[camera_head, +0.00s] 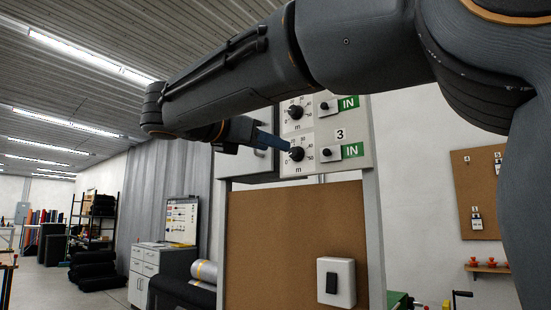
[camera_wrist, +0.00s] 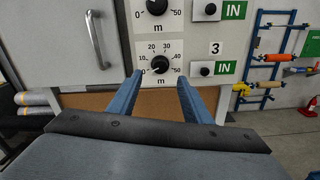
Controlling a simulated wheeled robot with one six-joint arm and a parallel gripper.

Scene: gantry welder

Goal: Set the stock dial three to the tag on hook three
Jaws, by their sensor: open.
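Stock dial three (camera_head: 297,154) is a black round knob on a white panel, with a scale from 0 to 50 m. It also shows in the wrist view (camera_wrist: 160,65), beside the label 3 and a green IN sign (camera_wrist: 226,67). My gripper (camera_wrist: 159,78) is open, its two blue fingers pointing at the panel on either side of the dial's lower part in the wrist view. I cannot tell whether they touch it. In the head view my gripper (camera_head: 288,146) is close to the dial's left side. Tags hang on a cork board (camera_head: 486,165) at the right; their writing is too small to read.
Another dial (camera_head: 295,112) sits directly above. A small black knob (camera_wrist: 207,71) is right of dial three. A cabinet door with a handle (camera_wrist: 97,40) is at the left. A brown board (camera_head: 290,240) with a switch box (camera_head: 336,283) is below.

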